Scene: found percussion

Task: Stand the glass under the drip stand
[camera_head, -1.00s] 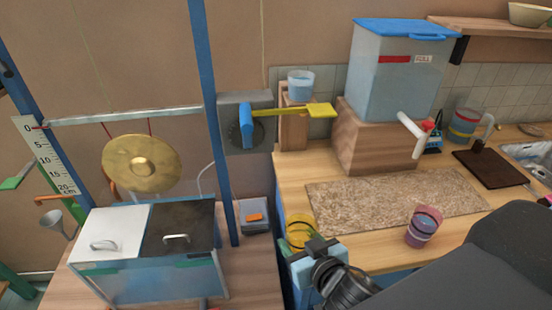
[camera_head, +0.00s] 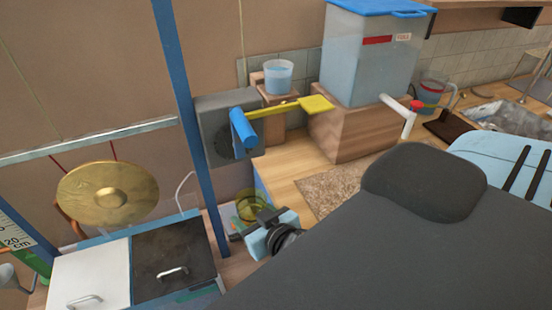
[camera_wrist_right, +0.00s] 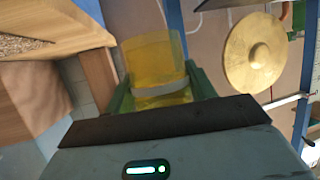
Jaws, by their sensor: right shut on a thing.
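A see-through yellow glass (camera_head: 248,203) is in my right gripper (camera_head: 252,212), just beside the front left edge of the wooden counter. In the right wrist view the glass (camera_wrist_right: 152,58) sits between the two green fingers of the gripper (camera_wrist_right: 160,85), with a pale band around it. A wooden stand (camera_head: 275,122) at the counter's back left corner bears a clear cup of bluish water (camera_head: 278,76). I cannot tell for sure that this is the drip stand. My left gripper is not in view.
A yellow paddle (camera_head: 315,104) on a grey box (camera_head: 213,115) reaches past the wooden stand. A blue post (camera_head: 190,120) rises left of the glass. A lidded tank (camera_head: 368,55) with a white tap (camera_head: 400,112) stands on the counter. A brass gong (camera_head: 107,193) hangs at left.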

